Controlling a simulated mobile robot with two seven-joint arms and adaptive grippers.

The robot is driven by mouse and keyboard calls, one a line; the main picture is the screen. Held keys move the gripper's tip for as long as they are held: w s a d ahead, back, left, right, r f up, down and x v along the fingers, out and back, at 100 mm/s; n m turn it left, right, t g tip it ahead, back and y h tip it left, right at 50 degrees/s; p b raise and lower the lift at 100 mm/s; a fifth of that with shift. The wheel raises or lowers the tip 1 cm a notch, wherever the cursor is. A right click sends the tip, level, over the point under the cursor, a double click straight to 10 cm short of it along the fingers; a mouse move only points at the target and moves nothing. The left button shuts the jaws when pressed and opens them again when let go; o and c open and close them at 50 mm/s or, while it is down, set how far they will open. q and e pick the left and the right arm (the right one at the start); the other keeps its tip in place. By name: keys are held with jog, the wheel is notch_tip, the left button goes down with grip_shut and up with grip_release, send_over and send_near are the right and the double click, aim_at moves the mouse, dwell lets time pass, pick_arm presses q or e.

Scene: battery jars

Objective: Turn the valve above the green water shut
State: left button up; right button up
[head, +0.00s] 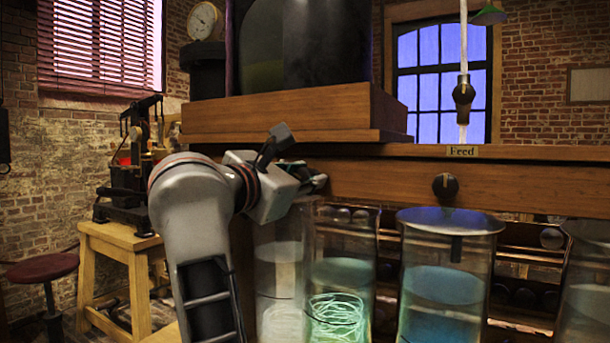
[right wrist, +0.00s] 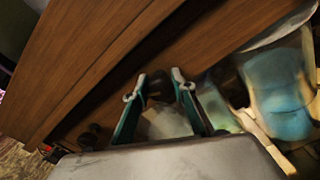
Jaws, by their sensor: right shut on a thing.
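The jar of green water (head: 340,270) stands below the wooden rail in the head view, with glowing pale strands low inside it. My right gripper (head: 300,165) is at the rail just above this jar and hides the valve there. In the right wrist view, a dark round valve knob (right wrist: 157,84) sits between the two fingertips of my right gripper (right wrist: 154,86), which is shut on it. Which way its handle points cannot be seen. My left gripper is not in view.
A jar of blue water (head: 445,290) stands right of the green one, below another dark valve (head: 445,186). A paler jar (head: 281,265) stands on the left. A feed valve (head: 463,92) hangs above the "Feed" label (head: 462,151). A second knob (right wrist: 95,136) shows in the wrist view.

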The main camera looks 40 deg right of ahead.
jog(key=shift+f+m, duration=0.1)
jog(key=shift+m, duration=1.8)
jog(key=shift+f+m+b, duration=0.1)
jog(key=shift+m+b, duration=0.2)
jog(key=shift+m, duration=0.6)
jog(key=m, duration=0.2)
jog(key=shift+m+b, duration=0.3)
jog(key=shift+m, duration=0.8)
jog(key=shift+m+b, duration=0.4)
jog(key=shift+m, duration=0.7)
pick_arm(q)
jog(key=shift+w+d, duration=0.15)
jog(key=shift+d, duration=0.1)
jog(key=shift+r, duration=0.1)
pick_arm(e)
jog(key=shift+m, duration=0.3)
